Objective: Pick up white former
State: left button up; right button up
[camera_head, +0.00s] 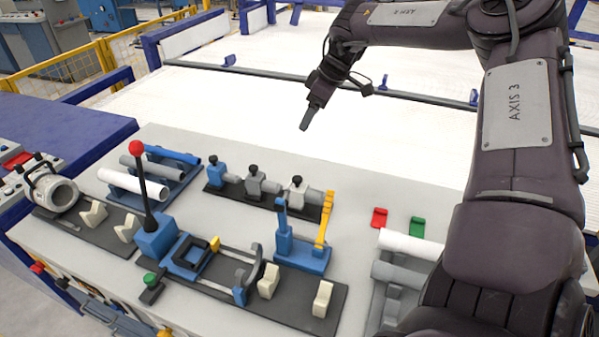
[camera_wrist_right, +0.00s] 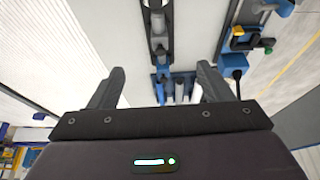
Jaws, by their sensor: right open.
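The white former (camera_head: 297,190) is the rightmost of three clamp-like formers in a row on a dark plate, in the middle of the grey worktop. A grey former (camera_head: 255,182) and a blue former (camera_head: 217,172) stand to its left. My right gripper (camera_head: 305,124) is above and behind this row, pointing down, clear of the formers. In the right wrist view my right gripper (camera_wrist_right: 160,76) shows both fingers wide apart with nothing between them. Small blue and grey parts lie beyond the fingers there; I cannot tell which is the white former. My left gripper is out of view.
A lever with a red knob (camera_head: 136,147) rises from a blue bending fixture at front left. White and grey pipes lie on a rack (camera_head: 150,175) at left; more pipes (camera_head: 408,245) lie at right. Red (camera_head: 379,217) and green (camera_head: 417,227) pieces sit near them.

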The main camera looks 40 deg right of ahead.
jog(key=b, duration=1.7)
send_over(299, 186)
jog(key=s+d, duration=0.2)
jog(key=s, duration=0.1)
jog(key=f, duration=2)
jog(key=shift+w+f, duration=0.2)
jog(key=shift+p+x, duration=0.3)
jog(key=shift+x, duration=3.55)
jog(key=shift+a+r, duration=0.1)
jog(key=shift+a, duration=0.05)
jog(key=c, duration=1.4)
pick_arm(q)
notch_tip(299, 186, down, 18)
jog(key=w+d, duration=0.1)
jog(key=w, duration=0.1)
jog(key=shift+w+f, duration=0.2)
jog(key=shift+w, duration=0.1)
pick_arm(e)
jog(key=shift+w, duration=0.1)
jog(key=shift+r, duration=0.15)
